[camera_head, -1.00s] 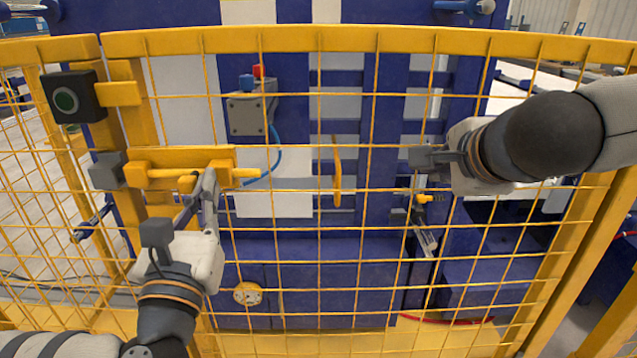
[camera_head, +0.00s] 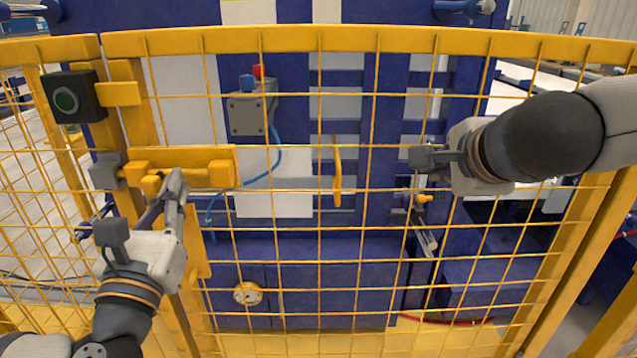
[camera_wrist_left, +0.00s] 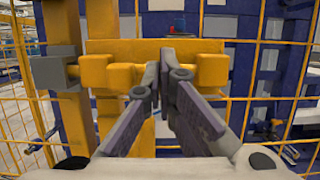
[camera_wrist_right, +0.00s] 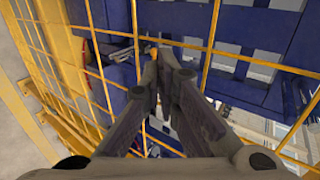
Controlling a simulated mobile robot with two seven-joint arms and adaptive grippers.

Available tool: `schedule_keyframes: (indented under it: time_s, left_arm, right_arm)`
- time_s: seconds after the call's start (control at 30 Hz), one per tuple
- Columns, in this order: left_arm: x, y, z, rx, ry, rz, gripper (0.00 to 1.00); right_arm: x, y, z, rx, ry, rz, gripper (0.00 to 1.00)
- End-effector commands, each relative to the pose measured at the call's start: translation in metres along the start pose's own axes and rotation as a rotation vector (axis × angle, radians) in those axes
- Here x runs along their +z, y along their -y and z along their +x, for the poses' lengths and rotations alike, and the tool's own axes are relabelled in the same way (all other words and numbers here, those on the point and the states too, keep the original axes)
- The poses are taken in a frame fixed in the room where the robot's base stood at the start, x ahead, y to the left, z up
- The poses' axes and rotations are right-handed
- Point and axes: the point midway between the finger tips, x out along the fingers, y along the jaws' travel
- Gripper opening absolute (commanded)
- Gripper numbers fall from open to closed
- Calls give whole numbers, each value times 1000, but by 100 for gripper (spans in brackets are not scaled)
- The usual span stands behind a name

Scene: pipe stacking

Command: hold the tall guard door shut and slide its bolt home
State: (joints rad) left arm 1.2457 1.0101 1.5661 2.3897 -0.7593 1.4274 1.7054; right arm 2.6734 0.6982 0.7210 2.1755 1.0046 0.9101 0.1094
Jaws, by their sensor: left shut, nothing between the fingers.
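The tall guard door is a yellow mesh panel (camera_head: 320,265), standing upright and level with its post. Its yellow bolt housing (camera_head: 205,165) is at the upper left, facing a dark grey keeper block (camera_head: 107,171) on the post. In the left wrist view, a yellow bar end (camera_wrist_left: 74,71) reaches the grey keeper (camera_wrist_left: 55,72). My left gripper (camera_head: 173,178) is shut and empty, in front of the bolt, right of a yellow handle (camera_head: 151,186). My right gripper (camera_wrist_right: 162,58) is shut against or close to the mesh at right; contact is unclear.
A yellow upright door handle (camera_head: 337,175) is mid-panel. Behind the mesh stands a blue machine with a grey control box (camera_head: 252,110).

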Motion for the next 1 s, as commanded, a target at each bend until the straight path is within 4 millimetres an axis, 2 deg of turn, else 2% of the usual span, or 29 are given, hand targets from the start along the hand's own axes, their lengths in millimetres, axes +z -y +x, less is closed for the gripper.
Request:
schedule_keyframes:
  time_s: [0.27,0.53,1.0]
  left_arm:
    - [-2,12,0,-2,-2,-1,0]
    - [-2,13,0,-1,-3,0,0]
    - [0,12,0,-1,-1,0,0]
  right_arm:
    - [-1,1,2,-3,-3,1,0]
    - [-1,0,0,-3,-2,1,0]
    - [0,-34,-50,-2,1,-1,0]
